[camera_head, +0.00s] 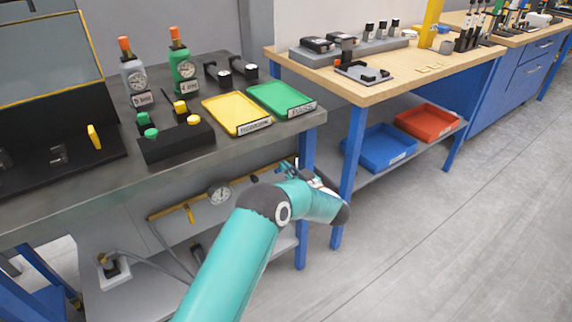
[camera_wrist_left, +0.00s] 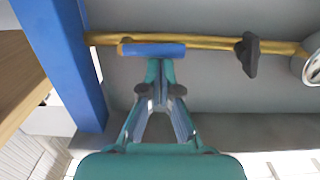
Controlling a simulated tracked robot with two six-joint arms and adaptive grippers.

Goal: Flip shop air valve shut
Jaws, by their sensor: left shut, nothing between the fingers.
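A brass-coloured pipe (camera_wrist_left: 210,39) runs under the dark workbench. A blue lever handle (camera_wrist_left: 155,50) sits on it in the left wrist view, lying along the pipe near a blue table leg. My left gripper (camera_wrist_left: 158,68) is shut and empty, its fingertips right at the lever's near edge. I cannot tell whether they touch it. In the head view my left gripper (camera_head: 290,170) is under the bench's right end, and my own arm hides part of the pipe. My right gripper is in neither view.
A black knob (camera_wrist_left: 249,55) and a round gauge (camera_wrist_left: 313,66) sit farther along the pipe. A blue leg (camera_wrist_left: 62,60) stands close to the left of the gripper in the wrist view. Yellow (camera_head: 237,113) and green (camera_head: 281,99) trays lie on the bench above.

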